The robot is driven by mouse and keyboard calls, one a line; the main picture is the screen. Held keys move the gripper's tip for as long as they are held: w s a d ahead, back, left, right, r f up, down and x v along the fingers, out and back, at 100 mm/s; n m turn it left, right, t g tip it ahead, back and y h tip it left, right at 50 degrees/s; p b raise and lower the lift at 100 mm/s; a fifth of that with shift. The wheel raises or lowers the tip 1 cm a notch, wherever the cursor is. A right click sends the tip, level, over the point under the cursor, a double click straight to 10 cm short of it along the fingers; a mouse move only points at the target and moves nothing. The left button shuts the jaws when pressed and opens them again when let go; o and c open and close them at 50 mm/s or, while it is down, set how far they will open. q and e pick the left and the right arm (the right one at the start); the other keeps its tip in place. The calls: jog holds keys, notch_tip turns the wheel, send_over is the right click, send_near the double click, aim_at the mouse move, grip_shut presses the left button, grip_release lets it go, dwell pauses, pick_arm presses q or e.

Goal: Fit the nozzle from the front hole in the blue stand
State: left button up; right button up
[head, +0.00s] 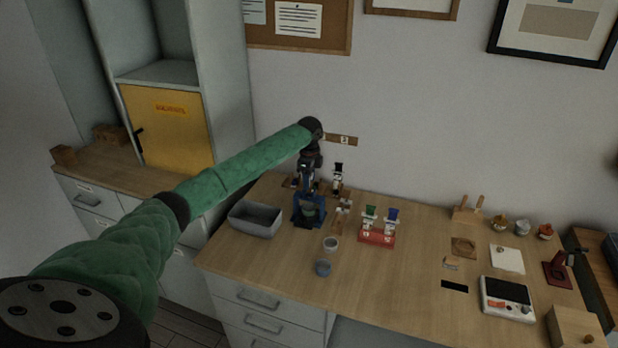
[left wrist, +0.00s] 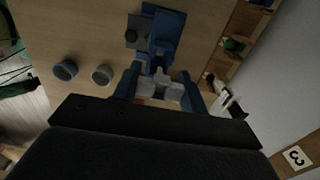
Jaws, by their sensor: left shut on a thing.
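My left gripper (head: 308,180) comes down over the blue upright fixture (head: 320,214) at the back left of the bench. In the left wrist view, its fingers (left wrist: 160,88) are shut on a small pale grey piece (left wrist: 160,96). I cannot tell whether this piece is the nozzle or whether it touches the fixture. The blue body (left wrist: 166,32) shows just beyond the fingers, beside a dark square plate (left wrist: 138,34). A dull green round part (head: 309,209) sits low in the fixture. I cannot make out holes in a blue stand. My right gripper is out of view.
A grey bin (head: 255,219) stands left of the fixture. A pale cup (head: 331,244) and a blue-grey cup (head: 323,268) stand in front. A red rack (head: 376,238) holds green-topped and blue-topped pieces. A scale (head: 507,300) is at right. The centre front bench is clear.

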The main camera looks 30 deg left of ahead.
aim_at(309, 195)
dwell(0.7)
pick_arm(q)
jog(key=shift+f+p, duration=0.45)
jog(key=shift+f, duration=0.2)
dwell(0.6)
jog(key=shift+f, duration=3.35)
dwell(1.8)
jog(key=o, duration=1)
jog(key=shift+o, duration=0.2)
